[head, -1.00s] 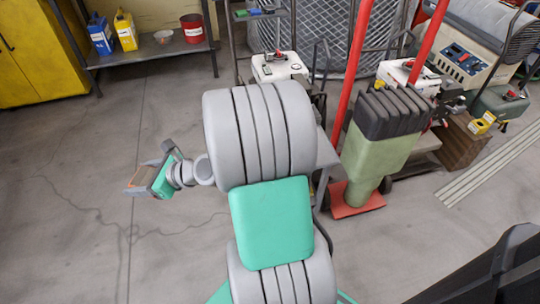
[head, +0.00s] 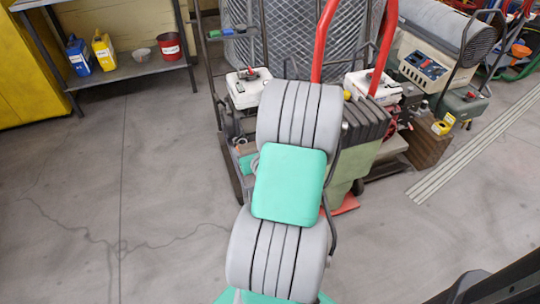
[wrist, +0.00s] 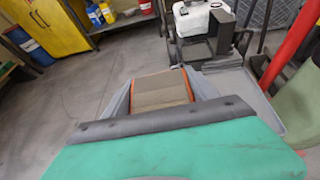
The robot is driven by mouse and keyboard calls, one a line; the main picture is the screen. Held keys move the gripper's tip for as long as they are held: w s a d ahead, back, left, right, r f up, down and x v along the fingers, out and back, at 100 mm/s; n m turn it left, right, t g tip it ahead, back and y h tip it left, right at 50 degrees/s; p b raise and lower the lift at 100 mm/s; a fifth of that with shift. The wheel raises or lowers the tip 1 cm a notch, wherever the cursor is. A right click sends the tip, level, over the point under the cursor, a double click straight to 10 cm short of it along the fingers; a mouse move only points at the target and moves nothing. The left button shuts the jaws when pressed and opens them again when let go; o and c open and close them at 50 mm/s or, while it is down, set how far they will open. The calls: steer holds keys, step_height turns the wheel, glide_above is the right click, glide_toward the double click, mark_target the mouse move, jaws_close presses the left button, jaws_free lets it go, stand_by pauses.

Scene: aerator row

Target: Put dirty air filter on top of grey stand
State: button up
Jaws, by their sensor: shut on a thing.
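The dirty air filter (wrist: 162,93), a brownish-grey pleated block with an orange rim, is in the wrist view. My gripper (wrist: 160,84) is shut on it, with a grey finger on either side. A flat grey top (wrist: 240,92), possibly the grey stand, lies just right of and beyond the filter in the wrist view; the filter looks apart from it. In the head view my arm hides most of that area, the filter and most of the gripper.
A red-handled hand truck (head: 326,40) with a green-and-black load stands right of my arm. White-topped machines (head: 247,88) stand behind it. A shelf (head: 130,70) with blue and yellow containers and a red bucket is at back left. The left floor is clear.

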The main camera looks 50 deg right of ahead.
steer(key=s+d, duration=0.1)
steer(key=s+d+h, duration=0.1)
steer(key=d, duration=0.1)
steer(key=shift+f+m, duration=0.15)
steer(key=shift+m, duration=0.25)
steer(key=d+f+b, duration=0.2)
steer(key=d+f, duration=0.1)
steer(key=d, duration=0.1)
steer(key=w+d+f+b, duration=0.1)
steer(key=d+f+b, duration=0.1)
steer(key=d, duration=0.2)
steer(key=d+f+b, duration=0.2)
steer(key=d+f, duration=0.1)
steer(key=d, duration=0.1)
steer(key=shift+w+d+f, duration=0.15)
steer(key=shift+w+f, duration=0.1)
steer(key=shift+f, duration=0.1)
steer(key=shift+d+f, duration=0.25)
steer(key=shift+f, duration=0.05)
steer(key=shift+d+f+b, duration=0.15)
steer(key=shift+f+b, duration=0.4)
steer(key=shift+f, duration=0.4)
steer(key=shift+d+f+b, duration=0.1)
steer(key=shift+f+b, duration=0.4)
steer(key=shift+f, duration=0.45)
steer(key=o, duration=1.4)
steer(key=shift+c, duration=0.2)
